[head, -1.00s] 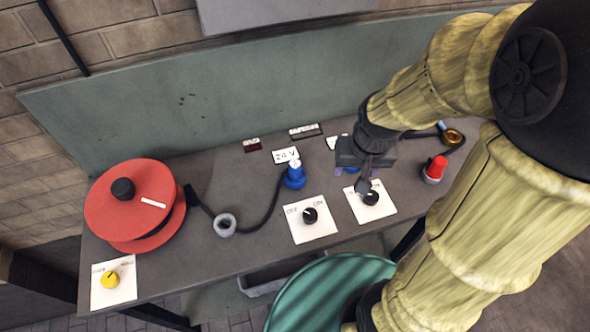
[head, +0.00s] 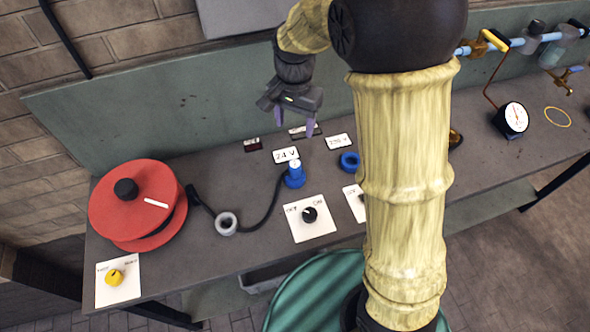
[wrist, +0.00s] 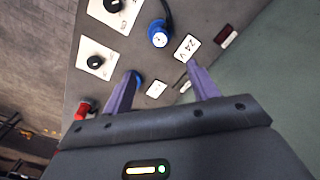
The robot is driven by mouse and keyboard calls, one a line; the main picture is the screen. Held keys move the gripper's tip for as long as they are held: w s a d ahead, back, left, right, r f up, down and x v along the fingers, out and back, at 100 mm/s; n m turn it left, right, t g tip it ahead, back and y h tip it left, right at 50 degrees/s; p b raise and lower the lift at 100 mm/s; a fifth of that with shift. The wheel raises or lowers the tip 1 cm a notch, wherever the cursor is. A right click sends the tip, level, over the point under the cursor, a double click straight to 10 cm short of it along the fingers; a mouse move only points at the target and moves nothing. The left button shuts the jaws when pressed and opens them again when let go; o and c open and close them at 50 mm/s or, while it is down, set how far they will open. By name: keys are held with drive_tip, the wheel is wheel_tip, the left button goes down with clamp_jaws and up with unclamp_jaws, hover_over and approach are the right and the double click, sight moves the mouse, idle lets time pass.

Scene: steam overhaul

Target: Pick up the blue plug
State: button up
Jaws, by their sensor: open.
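The blue plug (head: 294,177) has a white top and a black cable. It stands on the bench in front of the 24 V label (head: 286,155). In the wrist view the plug (wrist: 158,36) shows beyond the fingertips, near the top middle. My gripper (head: 297,125) is open and empty, with its fingers pointing down. It is in the air above the back of the bench, behind and above the plug, not touching it. In the wrist view my gripper's (wrist: 161,70) two purple fingers stand apart. A blue ring-shaped socket (head: 349,162) lies right of the plug.
A large red reel (head: 130,205) stands at the left, with a grey ring (head: 226,223) beside it. Black knobs on white plates (head: 310,217) are in front of the plug. A red-topped part (wrist: 84,110) shows in the wrist view. A gauge (head: 515,118) and pipework stand at the right.

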drive_tip(key=p, duration=0.2)
approach(295, 163)
wheel_tip(295, 163, down, 5)
drive_tip(key=shift+s+f, duration=0.1)
drive_tip(key=shift+f, duration=0.05)
drive_tip(key=shift+f, duration=0.15)
drive_tip(key=shift+f+p, duration=0.85)
drive_tip(key=shift+f, duration=1.65)
drive_tip(key=c, duration=1.1)
drive_tip(key=shift+c, duration=0.2)
drive_tip(key=shift+r, duration=0.1)
